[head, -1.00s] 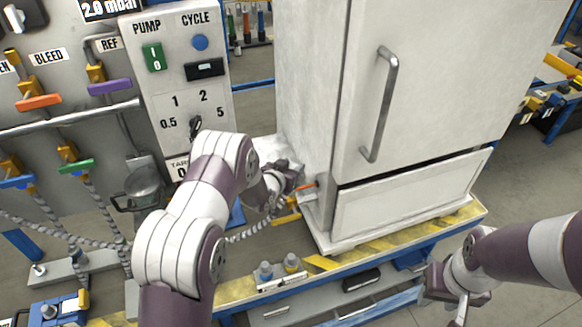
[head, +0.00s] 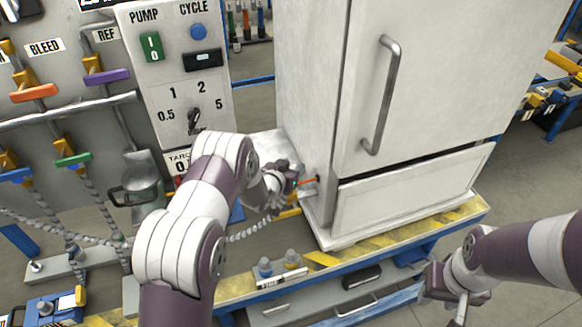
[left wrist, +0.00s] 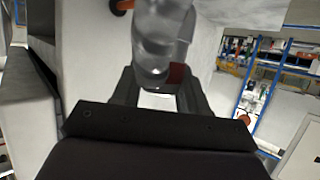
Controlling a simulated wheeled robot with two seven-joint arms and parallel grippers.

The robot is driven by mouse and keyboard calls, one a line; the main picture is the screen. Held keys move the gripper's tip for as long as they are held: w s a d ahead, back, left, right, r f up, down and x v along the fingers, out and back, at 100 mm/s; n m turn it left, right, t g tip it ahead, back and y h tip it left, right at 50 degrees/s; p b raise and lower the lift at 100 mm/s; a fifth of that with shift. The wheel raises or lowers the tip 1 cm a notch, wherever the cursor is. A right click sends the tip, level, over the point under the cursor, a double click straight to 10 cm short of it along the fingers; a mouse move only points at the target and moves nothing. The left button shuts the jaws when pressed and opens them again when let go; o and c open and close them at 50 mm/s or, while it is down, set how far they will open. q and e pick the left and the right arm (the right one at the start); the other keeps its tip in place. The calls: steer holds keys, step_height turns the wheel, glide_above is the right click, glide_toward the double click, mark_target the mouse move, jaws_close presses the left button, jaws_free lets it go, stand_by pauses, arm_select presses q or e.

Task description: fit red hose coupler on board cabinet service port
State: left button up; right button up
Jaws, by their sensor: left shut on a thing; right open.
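The white cabinet (head: 305,120) stands on the bench, with a small orange-and-dark port (head: 310,180) low on its left side. The gap between coupler and port cannot be judged. My right gripper (head: 462,302) is open and empty at lower right.
A grey corrugated hose (head: 250,231) runs below my left gripper. A pump control panel (head: 180,80) and a valve board (head: 60,80) with coloured handles stand at left. Two small capped fittings (head: 278,268) sit at the bench's yellow-striped front edge.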

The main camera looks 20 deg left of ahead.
arm_select(q)
steer(key=shift+f, duration=0.3)
steer(key=o, duration=1.3)
steer(key=shift+r, duration=0.1)
steer(key=shift+c, duration=0.2)
steer(key=b+v, duration=0.1)
steer(key=v, duration=1.1)
steer(key=shift+s+r, duration=0.2)
steer(key=shift+s, duration=0.1)
